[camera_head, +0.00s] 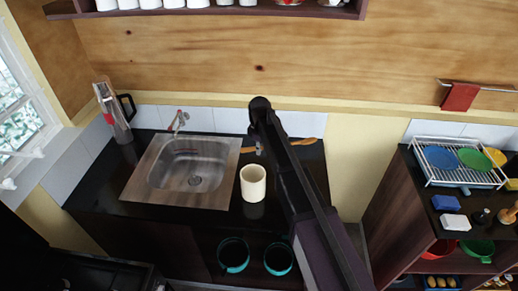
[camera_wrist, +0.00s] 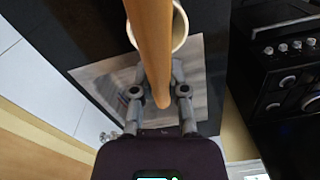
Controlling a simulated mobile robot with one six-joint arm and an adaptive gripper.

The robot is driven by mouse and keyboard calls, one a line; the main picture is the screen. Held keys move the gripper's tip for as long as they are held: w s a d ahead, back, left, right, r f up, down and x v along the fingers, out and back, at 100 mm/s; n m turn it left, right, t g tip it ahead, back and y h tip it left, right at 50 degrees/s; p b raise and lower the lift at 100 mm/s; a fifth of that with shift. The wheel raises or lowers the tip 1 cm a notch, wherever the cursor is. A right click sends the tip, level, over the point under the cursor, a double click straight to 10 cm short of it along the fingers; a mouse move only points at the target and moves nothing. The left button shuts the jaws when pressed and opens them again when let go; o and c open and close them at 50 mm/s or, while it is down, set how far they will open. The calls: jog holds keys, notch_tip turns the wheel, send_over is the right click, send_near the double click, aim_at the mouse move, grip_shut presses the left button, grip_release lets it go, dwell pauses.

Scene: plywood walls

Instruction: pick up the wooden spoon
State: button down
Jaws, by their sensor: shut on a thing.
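The wooden spoon (camera_wrist: 150,40) runs lengthwise through the upper middle of the wrist view, close to the camera. In the head view one end of the wooden spoon (camera_head: 247,150) shows left of my arm, and a wooden piece (camera_head: 304,141) shows to the right. My gripper (camera_wrist: 158,85) is shut on the spoon, with a finger on each side of it. In the head view my gripper (camera_head: 259,147) is above the dark counter behind the cup, mostly hidden by my arm. I cannot tell how far the spoon is above the counter.
A cream cup (camera_head: 253,187) stands on the counter just in front of my gripper. A steel sink (camera_head: 160,195) lies to the left. A tall container (camera_head: 113,115) stands at the back left. A dish rack (camera_head: 430,175) with plates is on the right counter. A shelf (camera_head: 230,11) hangs above.

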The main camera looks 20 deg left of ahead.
jog(key=shift+r+p, duration=0.55)
jog(key=shift+r, duration=0.3)
jog(key=shift+s+a+f+b, duration=0.3)
jog(key=shift+a+f+b, duration=0.1)
jog(key=s+a+n+g+y+b, duration=0.2)
jog(key=s+a+n+y+b, duration=0.1)
jog(key=a+y+b, duration=0.5)
jog(key=w+d+r+m+y+b, duration=0.1)
jog(key=w+d+r+y+b, duration=0.1)
jog(key=r+y, duration=0.5)
jog(key=w+d+r+m+t+y+b, duration=0.1)
jog(key=w+d+r+y+b, duration=0.1)
jog(key=r+y, duration=0.5)
jog(key=shift+d+m+y+b, duration=0.35)
jog(key=shift+d+y, duration=0.25)
jog(key=shift+d, duration=0.3)
